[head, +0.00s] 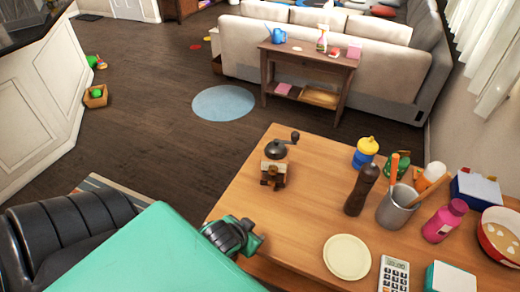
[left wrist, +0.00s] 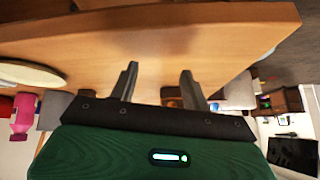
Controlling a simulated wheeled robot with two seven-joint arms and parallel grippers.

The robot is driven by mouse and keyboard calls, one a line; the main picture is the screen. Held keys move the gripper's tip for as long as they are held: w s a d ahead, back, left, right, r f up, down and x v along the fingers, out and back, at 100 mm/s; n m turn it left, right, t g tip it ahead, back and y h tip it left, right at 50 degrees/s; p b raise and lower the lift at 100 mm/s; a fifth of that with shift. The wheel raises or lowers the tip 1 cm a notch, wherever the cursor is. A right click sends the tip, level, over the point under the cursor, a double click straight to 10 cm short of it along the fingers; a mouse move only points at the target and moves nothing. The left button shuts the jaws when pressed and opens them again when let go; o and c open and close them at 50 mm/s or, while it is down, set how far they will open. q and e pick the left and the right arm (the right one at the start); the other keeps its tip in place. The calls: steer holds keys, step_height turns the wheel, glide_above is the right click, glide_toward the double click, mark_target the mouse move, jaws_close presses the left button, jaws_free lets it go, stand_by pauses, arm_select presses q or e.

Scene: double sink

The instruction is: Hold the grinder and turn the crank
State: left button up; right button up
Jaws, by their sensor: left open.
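The grinder (head: 273,172) stands upright near the left far corner of the wooden table, with a wooden body and a dark metal top. Its crank (head: 290,140) reaches out to the right and ends in a dark knob. My left gripper (head: 233,236) is at the table's left edge, nearer to me than the grinder and apart from it. In the left wrist view my left gripper (left wrist: 157,69) has its two fingers spread with nothing held. My right gripper is not in view.
On the table (head: 300,225), a dark pepper mill (head: 361,190), a grey utensil cup (head: 398,208), a pink bottle (head: 444,221), a cream plate (head: 347,257) and a calculator (head: 394,274) stand to the right. The tabletop around the grinder is clear.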

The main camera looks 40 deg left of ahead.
arm_select(q)
steer(key=w+a+r+t, duration=0.5)
steer(key=w, duration=0.2)
steer(key=m+t+h, duration=0.2)
steer(key=t+h, duration=0.2)
steer(key=t, duration=0.1)
glide_toward(292, 139)
steer(key=w+p, duration=0.1)
steer(key=w, duration=0.2)
steer(key=w+d+p, duration=0.1)
steer(key=w+p, duration=0.1)
steer(key=w, duration=0.1)
steer(key=w+p, duration=0.1)
steer(key=w, duration=0.2)
steer(key=shift+w+d+f, duration=0.15)
steer(key=shift+w+d, duration=0.1)
steer(key=shift+w, duration=0.1)
steer(key=shift+w+d+f+p, duration=0.15)
steer(key=shift+w+p, duration=0.15)
steer(key=shift+w, duration=0.45)
steer(key=c, duration=0.6)
jaws_close()
